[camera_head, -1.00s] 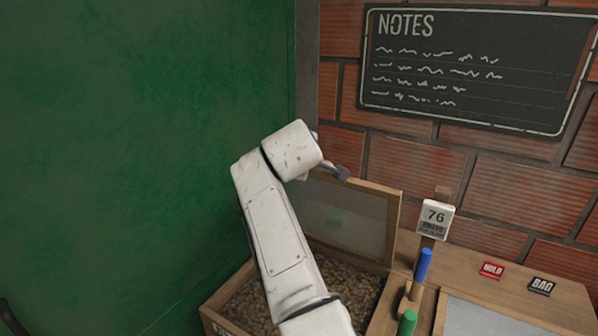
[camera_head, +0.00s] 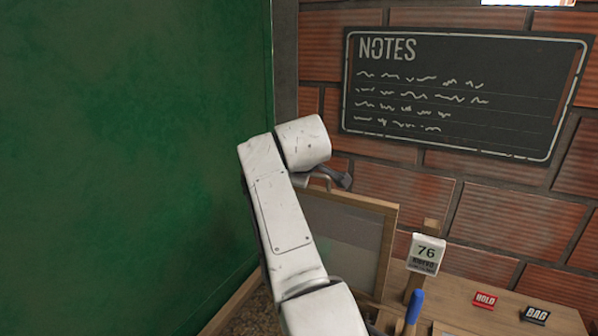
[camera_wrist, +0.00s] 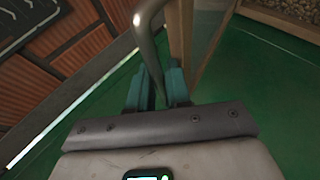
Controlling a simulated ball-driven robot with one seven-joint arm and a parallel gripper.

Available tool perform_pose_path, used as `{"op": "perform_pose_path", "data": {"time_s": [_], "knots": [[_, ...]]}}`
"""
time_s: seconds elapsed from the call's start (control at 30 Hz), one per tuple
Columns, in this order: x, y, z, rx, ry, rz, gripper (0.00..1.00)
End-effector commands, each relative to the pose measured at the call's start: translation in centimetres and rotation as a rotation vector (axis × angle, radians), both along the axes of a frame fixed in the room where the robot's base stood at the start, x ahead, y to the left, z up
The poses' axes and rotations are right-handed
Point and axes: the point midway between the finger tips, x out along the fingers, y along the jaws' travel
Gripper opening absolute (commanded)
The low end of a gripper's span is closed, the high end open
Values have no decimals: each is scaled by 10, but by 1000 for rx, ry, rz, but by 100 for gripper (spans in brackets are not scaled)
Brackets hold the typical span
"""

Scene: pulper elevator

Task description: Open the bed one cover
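The bed one cover (camera_head: 350,240) is a wood-framed panel with a grey-green inset, standing steeply raised at the back of the wooden bed (camera_head: 228,308). A curved metal handle (camera_head: 320,180) rises at its top edge. My gripper (camera_head: 340,178) is at this edge, partly hidden behind my arm. In the wrist view, the handle (camera_wrist: 148,45) runs down between the two teal fingers of my gripper (camera_wrist: 160,88), which appear closed on it. The cover's wooden edge (camera_wrist: 180,35) lies just beyond the fingers. My arm hides the cover's left part and most of the bed.
A green wall (camera_head: 130,150) stands close on the left. Behind is a brick wall with a NOTES board (camera_head: 455,95). Right of the cover are a 76 sign (camera_head: 426,253), a blue-handled tool (camera_head: 414,306), and HOLD (camera_head: 485,300) and BAG (camera_head: 536,314) blocks on a wooden bench.

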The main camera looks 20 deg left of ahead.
Motion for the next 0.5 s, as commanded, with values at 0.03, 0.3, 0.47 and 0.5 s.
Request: {"op": "perform_pose_path", "data": {"time_s": [0.03, 0.3, 0.47, 0.5], "knots": [[0, -1, -6, -4, 9, -1, 26], [-1, -1, -8, -6, 13, -1, 38], [-1, -1, -10, -7, 14, -1, 38], [-1, -1, -10, -7, 14, -1, 38]]}}
